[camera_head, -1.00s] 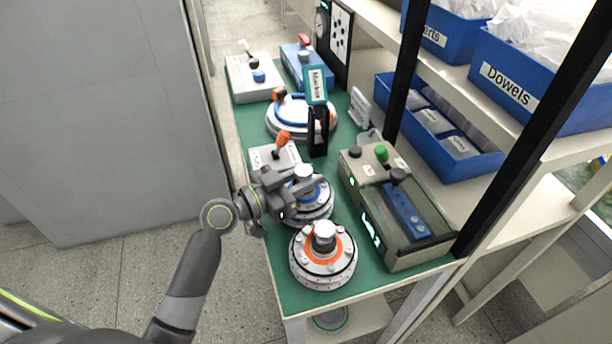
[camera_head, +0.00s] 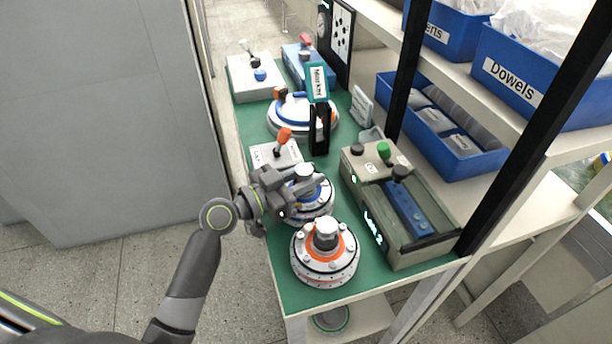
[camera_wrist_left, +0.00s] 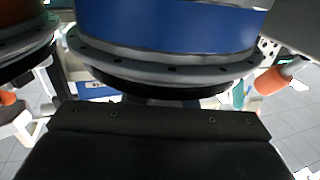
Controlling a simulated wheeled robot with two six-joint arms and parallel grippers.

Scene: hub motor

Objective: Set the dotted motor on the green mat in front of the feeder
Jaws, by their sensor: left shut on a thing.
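My left gripper (camera_head: 288,192) is shut on the blue-ringed motor (camera_head: 318,208), a round white unit with a grey hub on top. The gripper covers part of it, and I cannot tell whether it touches the mat. Its blue body (camera_wrist_left: 165,25) and dark flange fill the top of the left wrist view. An orange-ringed motor (camera_head: 325,268) with small marks round its side stands in front of it. I cannot tell for certain which is the dotted one. The green mat (camera_head: 292,292) covers the bench top. A beige machine (camera_head: 385,180), possibly the feeder, stands to the right.
A small white box with an orange-tipped lever (camera_head: 282,150) and a larger white-and-blue round unit (camera_head: 290,118) stand behind. A black post carries a teal label (camera_head: 318,84). Shelf uprights and blue bins (camera_head: 515,82) bound the right. Bare mat lies at the front left corner.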

